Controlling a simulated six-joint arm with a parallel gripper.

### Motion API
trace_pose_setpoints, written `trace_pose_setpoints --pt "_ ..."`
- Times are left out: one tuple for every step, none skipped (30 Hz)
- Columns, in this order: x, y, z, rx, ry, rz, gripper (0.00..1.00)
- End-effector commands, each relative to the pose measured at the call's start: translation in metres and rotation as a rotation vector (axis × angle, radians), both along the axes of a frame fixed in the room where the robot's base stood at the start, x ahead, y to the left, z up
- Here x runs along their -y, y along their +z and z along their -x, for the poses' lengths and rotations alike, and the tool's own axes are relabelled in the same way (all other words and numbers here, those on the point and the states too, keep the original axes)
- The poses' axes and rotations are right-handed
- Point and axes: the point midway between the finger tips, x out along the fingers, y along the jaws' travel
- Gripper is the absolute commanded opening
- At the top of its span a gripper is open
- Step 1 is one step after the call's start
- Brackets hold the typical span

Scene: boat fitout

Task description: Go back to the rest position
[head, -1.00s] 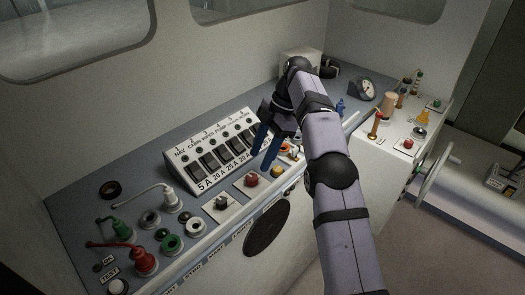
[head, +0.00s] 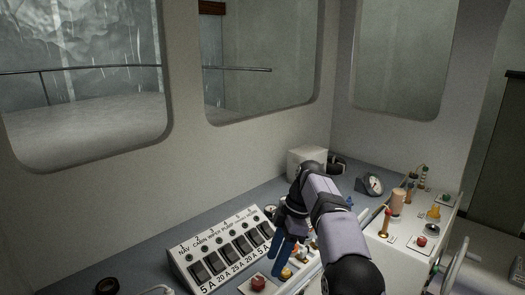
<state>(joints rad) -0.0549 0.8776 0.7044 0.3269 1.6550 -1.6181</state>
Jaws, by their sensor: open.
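My gripper (head: 282,255) has dark blue fingers pointing down over the console, at the right end of the breaker panel. It is open with nothing seen between the fingers. The sloped white breaker panel (head: 180,256) carries a row of black switches with labels such as NAV and CABIN. My forearm comes in from the lower right and hides part of the console behind it. Small coloured controls, among them a yellow one (head: 287,272), sit close by the fingertips. I cannot tell whether the fingers touch anything.
A red button (head: 258,284) is at the bottom edge. A white box (head: 306,160) and a round gauge (head: 370,184) stand at the back. Several controls, including a red knob (head: 421,241), are on the right counter. The space above the console, before the windows, is free.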

Motion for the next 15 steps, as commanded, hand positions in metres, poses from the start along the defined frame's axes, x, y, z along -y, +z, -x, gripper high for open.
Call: trace_pose_setpoints --pt "0.006 -0.002 0.005 -0.014 -0.072 0.022 0.46" --pt "0.009 -0.004 0.008 -0.023 -0.122 0.036 0.46" --pt "0.014 -0.006 0.012 -0.033 -0.188 0.053 0.46" --pt "0.018 -0.009 0.015 -0.042 -0.240 0.068 0.46" --pt "0.021 -0.011 0.019 -0.049 -0.289 0.081 0.46" --pt "0.026 -0.015 0.025 -0.060 -0.355 0.098 0.46" --pt "0.029 -0.018 0.029 -0.067 -0.401 0.111 0.46" --pt "0.032 -0.021 0.034 -0.073 -0.446 0.122 0.46" --pt "0.036 -0.025 0.040 -0.082 -0.501 0.136 0.46" --pt "0.039 -0.028 0.046 -0.088 -0.541 0.147 0.46" --pt "0.042 -0.031 0.051 -0.093 -0.580 0.157 0.46" --pt "0.045 -0.036 0.058 -0.101 -0.631 0.168 0.46" --pt "0.048 -0.039 0.064 -0.106 -0.668 0.178 0.46" --pt "0.051 -0.043 0.070 -0.112 -0.706 0.188 0.46" --pt "0.055 -0.049 0.079 -0.118 -0.759 0.201 0.46"
